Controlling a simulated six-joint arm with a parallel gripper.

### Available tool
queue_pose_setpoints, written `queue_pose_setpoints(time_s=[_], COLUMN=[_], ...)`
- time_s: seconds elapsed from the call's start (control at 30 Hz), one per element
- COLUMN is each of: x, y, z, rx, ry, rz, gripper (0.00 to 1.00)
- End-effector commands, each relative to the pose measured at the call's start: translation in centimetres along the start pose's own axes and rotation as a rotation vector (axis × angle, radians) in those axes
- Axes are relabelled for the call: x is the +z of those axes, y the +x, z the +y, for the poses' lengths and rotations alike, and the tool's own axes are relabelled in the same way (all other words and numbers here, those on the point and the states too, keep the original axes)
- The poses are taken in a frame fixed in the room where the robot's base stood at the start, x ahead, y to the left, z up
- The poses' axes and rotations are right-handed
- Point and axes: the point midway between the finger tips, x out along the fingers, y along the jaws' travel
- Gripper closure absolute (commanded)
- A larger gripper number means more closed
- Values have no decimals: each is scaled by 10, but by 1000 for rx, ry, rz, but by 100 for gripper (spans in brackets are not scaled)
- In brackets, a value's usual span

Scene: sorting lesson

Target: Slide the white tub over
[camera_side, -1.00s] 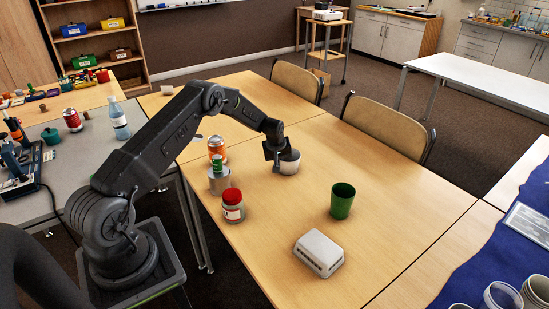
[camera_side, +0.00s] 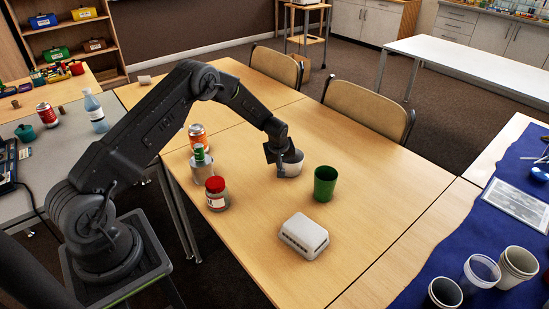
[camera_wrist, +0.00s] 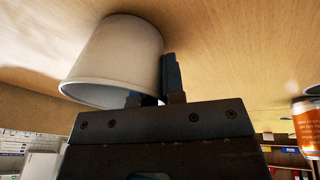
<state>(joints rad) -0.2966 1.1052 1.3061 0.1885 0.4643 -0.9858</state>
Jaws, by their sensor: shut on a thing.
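The white tub (camera_side: 293,165) stands on the wooden table, in the side view just left of and behind a green cup (camera_side: 325,184), with a small gap between them. My gripper (camera_side: 279,158) is at the tub's left side, shut on it. In the wrist view the tub (camera_wrist: 115,55) fills the upper left, its rim towards the gripper (camera_wrist: 160,88). One dark finger lies against the tub's outer wall. The other finger is mostly hidden at the rim.
A red-lidded jar (camera_side: 216,195), a tin with green on top (camera_side: 201,166) and an orange can (camera_side: 198,137) stand left of the tub. A white box (camera_side: 303,236) lies in front. Table right of the green cup is clear. Chairs (camera_side: 368,107) line the back edge.

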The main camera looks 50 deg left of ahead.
Motion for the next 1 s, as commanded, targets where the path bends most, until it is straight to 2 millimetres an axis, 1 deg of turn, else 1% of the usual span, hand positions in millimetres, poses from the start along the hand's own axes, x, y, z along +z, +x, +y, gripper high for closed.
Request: queue_pose_setpoints(time_s=[0.03, 0.2, 0.4, 0.6, 0.9, 0.93, 1.0], x=[6, 22, 37, 43, 44, 44, 44], y=[-1, -4, -7, -8, -8, -8, -8], z=[3, 11, 18, 21, 22, 22, 22], rx=[0, 0, 0, -1, -1, -1, 0], ry=[3, 3, 3, 1, 1, 1, 1], rz=[-1, 0, 0, 0, 0, 0, 0], gripper=[100, 100, 100, 100, 100, 88, 82])
